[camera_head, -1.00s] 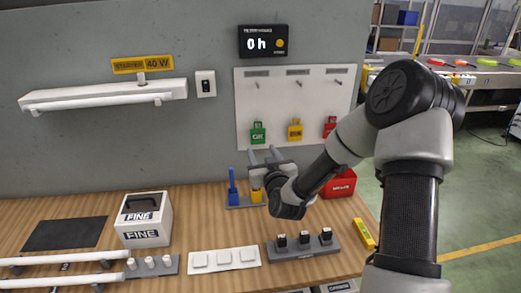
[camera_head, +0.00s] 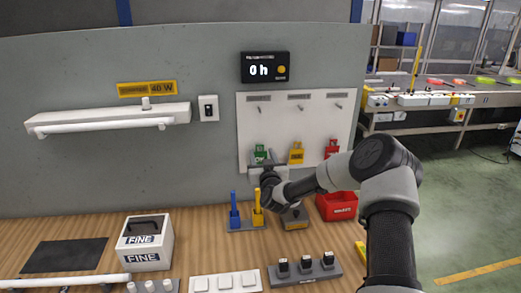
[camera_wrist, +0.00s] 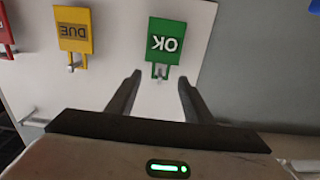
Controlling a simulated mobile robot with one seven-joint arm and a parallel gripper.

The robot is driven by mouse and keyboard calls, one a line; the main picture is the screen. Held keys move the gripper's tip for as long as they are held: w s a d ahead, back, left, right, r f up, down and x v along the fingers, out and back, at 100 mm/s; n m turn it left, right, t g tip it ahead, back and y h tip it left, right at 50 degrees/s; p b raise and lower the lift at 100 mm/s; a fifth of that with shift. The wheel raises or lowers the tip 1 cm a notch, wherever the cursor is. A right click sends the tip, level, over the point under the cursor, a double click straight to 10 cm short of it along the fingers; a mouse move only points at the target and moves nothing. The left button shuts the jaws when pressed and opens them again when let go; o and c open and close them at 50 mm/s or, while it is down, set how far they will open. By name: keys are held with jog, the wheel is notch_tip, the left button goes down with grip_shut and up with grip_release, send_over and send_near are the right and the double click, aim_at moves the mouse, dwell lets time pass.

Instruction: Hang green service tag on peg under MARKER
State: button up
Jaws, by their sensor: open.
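The green service tag (camera_head: 261,152), marked OK, hangs at the lower left of the white board (camera_head: 275,130). It also shows in the wrist view (camera_wrist: 165,42), ahead of my gripper. My gripper (camera_head: 261,165) is just below the tag in the head view, its fingers overlapping the tag's lower part. In the wrist view my gripper (camera_wrist: 159,82) is open and empty, its fingertips spread to either side of the tag's end, with no clear contact. Three label plates top the board, each with a peg below; their lettering is too small to read. The left peg (camera_head: 260,108) is bare.
A yellow tag (camera_head: 296,153) and a red tag (camera_head: 332,148) hang right of the green one. Blue and yellow upright tools (camera_head: 234,212) and a red bin (camera_head: 337,206) stand on the bench below. A display (camera_head: 265,67) is above the board.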

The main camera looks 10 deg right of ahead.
aim_at(260, 149)
jog(key=shift+w, duration=1.9)
jog(key=c, duration=1.1)
